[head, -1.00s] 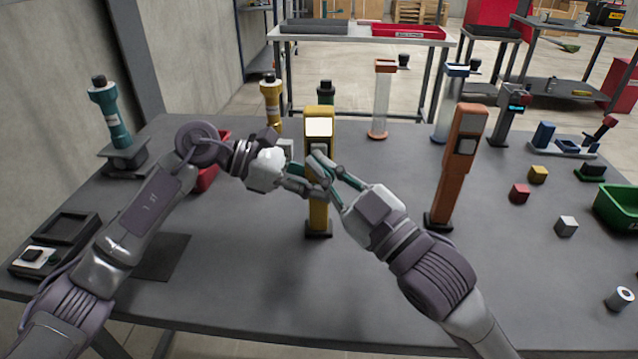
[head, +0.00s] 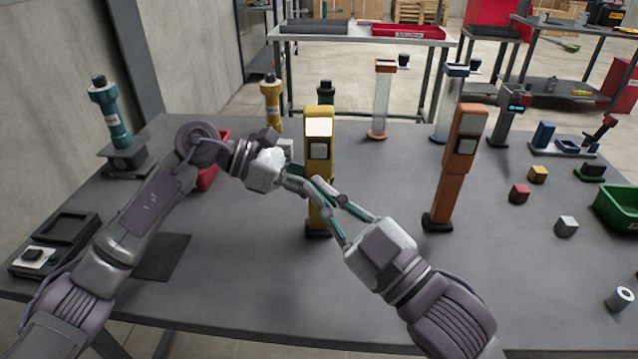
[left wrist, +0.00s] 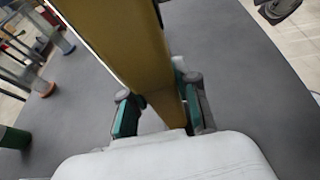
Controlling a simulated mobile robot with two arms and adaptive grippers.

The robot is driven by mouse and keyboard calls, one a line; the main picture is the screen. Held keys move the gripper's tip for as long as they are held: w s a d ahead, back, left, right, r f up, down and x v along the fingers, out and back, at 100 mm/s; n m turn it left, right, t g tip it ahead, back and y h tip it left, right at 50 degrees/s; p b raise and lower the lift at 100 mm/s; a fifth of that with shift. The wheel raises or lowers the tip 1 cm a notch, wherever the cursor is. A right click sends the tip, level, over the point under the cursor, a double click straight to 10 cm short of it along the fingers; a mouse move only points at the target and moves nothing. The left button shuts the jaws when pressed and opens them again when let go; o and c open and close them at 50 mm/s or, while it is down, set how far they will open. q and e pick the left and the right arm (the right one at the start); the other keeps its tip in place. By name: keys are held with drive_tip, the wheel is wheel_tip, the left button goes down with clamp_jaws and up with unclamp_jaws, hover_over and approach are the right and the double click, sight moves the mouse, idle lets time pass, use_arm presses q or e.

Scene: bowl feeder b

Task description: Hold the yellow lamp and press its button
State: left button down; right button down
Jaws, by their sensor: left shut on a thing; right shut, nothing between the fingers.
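The yellow lamp (head: 319,215) stands upright on its dark base on the table, with a pale panel near its top and a grey square button (head: 319,150) below it. My left gripper (head: 316,194) is shut on the lamp's post below the button. The left wrist view shows the yellow post (left wrist: 140,50) between its green-padded fingers (left wrist: 160,108). My right gripper (head: 328,188) is shut and empty, in front of the lamp just below the button. The button is uncovered. The fingers of both grippers overlap in the head view, so whether they touch cannot be told.
An orange lamp-like post (head: 448,180) stands to the right. A red bin (head: 207,178) is behind my left arm, and a green bin (head: 618,208) is at the right edge. Small cubes (head: 519,194) lie on the right. The table's front middle is clear.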

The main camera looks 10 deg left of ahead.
use_arm(q)
drive_tip(key=shift+f, duration=0.1)
drive_tip(key=c, duration=0.8)
unclamp_jaws()
drive_tip(key=shift+o, duration=0.2)
drive_tip(key=a+f+b+v, duration=0.1)
drive_tip(key=f+b+v, duration=0.1)
drive_tip(key=v, duration=1.7)
drive_tip(key=shift+a+f, duration=0.15)
drive_tip(key=shift+a, duration=0.1)
